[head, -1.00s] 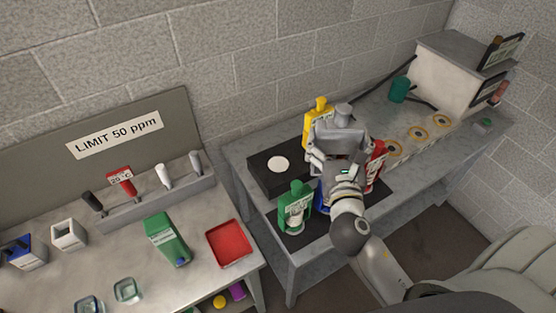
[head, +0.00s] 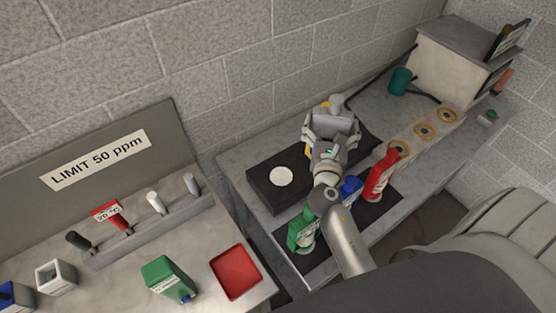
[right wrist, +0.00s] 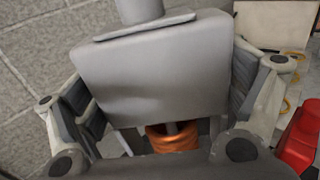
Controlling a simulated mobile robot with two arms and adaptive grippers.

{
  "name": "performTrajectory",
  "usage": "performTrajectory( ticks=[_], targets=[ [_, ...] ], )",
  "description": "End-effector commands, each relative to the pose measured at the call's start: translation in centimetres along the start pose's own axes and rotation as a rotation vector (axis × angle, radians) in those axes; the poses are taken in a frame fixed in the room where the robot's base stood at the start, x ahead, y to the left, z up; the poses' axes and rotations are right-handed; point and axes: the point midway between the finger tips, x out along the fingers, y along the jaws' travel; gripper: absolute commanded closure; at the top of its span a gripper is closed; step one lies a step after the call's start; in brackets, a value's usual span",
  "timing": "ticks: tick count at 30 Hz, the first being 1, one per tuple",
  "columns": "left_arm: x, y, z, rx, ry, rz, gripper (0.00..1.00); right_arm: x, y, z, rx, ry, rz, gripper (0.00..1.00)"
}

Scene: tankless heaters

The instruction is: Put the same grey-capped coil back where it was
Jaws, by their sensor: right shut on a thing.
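The grey-capped coil (right wrist: 155,72) fills the right wrist view, with its broad grey body between my fingers and copper-orange windings showing below. In the head view, its grey cap (head: 335,102) shows just past my right gripper (head: 331,122). That gripper is shut on it, above the back part of the black block (head: 262,182). A white disc (head: 281,176) lies on the block's left part. Whether the coil touches the block is hidden. My left gripper is not in view.
A green-capped (head: 302,232), a blue-capped (head: 350,188) and a red-capped unit (head: 380,177) stand on a dark mat (head: 376,208) in front of the block. Only a sliver of yellow shows behind my gripper. A grey housing (head: 455,65) and orange rings (head: 424,131) are farther right.

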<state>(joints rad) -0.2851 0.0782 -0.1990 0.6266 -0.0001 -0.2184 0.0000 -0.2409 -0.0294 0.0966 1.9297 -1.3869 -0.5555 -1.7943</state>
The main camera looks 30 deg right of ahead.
Motion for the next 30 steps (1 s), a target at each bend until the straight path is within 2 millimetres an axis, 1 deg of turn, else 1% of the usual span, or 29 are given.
performTrajectory(
  ticks=[1,6,9,11,15,16,18,22,30],
  targets=[
    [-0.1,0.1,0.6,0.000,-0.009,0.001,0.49,0.1,1.0,-0.2,0.003,-0.002,0.002,0.79],
    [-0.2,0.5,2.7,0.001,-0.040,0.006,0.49,0.1,4.9,-1.8,0.003,-0.003,0.003,0.79],
    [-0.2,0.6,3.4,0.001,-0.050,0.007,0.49,0.2,7.0,-2.7,0.003,-0.003,0.003,0.79],
    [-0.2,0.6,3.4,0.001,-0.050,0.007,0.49,0.2,8.3,-3.2,0.003,-0.004,0.004,0.79],
    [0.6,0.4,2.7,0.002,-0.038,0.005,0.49,0.2,10.2,-5.7,0.000,-0.005,0.003,0.79],
    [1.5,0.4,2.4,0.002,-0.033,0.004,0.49,0.2,10.3,-6.4,0.003,-0.006,0.002,0.79],
    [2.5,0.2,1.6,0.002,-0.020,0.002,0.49,0.2,10.9,-7.2,0.004,-0.006,0.001,0.79],
    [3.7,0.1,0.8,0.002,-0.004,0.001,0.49,0.2,11.8,-8.0,0.005,-0.006,0.001,0.79],
    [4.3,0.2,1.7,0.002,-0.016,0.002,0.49,0.2,12.4,-8.4,0.003,-0.006,0.001,0.79]
  ],
)
